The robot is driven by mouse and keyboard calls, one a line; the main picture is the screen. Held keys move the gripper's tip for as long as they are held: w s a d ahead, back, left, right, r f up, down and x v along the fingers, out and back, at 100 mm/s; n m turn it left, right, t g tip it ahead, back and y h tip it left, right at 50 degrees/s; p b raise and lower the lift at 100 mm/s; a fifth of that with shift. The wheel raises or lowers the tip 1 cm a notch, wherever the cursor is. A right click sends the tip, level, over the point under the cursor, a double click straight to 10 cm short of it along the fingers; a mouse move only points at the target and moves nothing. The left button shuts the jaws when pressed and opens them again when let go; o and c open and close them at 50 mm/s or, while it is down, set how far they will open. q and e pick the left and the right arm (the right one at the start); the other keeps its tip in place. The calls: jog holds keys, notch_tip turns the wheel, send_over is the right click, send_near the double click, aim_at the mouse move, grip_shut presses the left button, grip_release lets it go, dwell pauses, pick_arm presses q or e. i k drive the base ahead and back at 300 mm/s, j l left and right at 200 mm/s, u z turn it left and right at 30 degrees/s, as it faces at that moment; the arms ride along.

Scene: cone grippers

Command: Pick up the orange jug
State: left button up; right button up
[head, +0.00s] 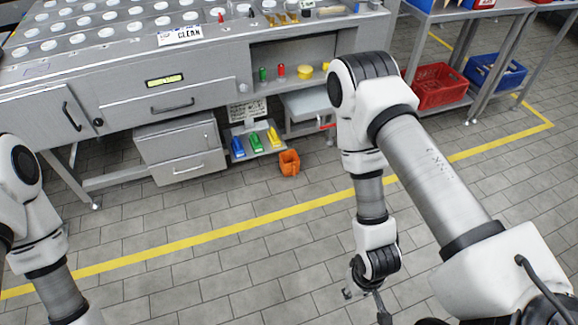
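The orange jug (289,163) stands on the tiled floor in front of the grey workbench, near its lower shelf. My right gripper (365,304) hangs low at the bottom of the head view, right of and nearer to me than the jug, well apart from it. Its fingers look spread with nothing between them. My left arm shows at the left edge, but its gripper is out of view.
The grey workbench (190,100) with drawers fills the back. Blue, green and yellow items lie on its low shelf (256,152) beside the jug. A red crate (438,86) and a blue crate (496,72) stand at right. The floor before the jug is clear.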

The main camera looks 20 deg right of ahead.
aim_at(289, 161)
jog(key=i+l+z, duration=0.15)
jog(key=i+l, duration=0.15)
jog(key=i, duration=0.15)
jog(key=i+l+z, duration=0.1)
jog(key=i+l, duration=0.15)
jog(key=i, duration=0.15)
jog(key=i+l+z, duration=0.15)
jog(key=i, duration=0.3)
jog(key=i+l+z, duration=0.15)
jog(key=i, duration=0.35)
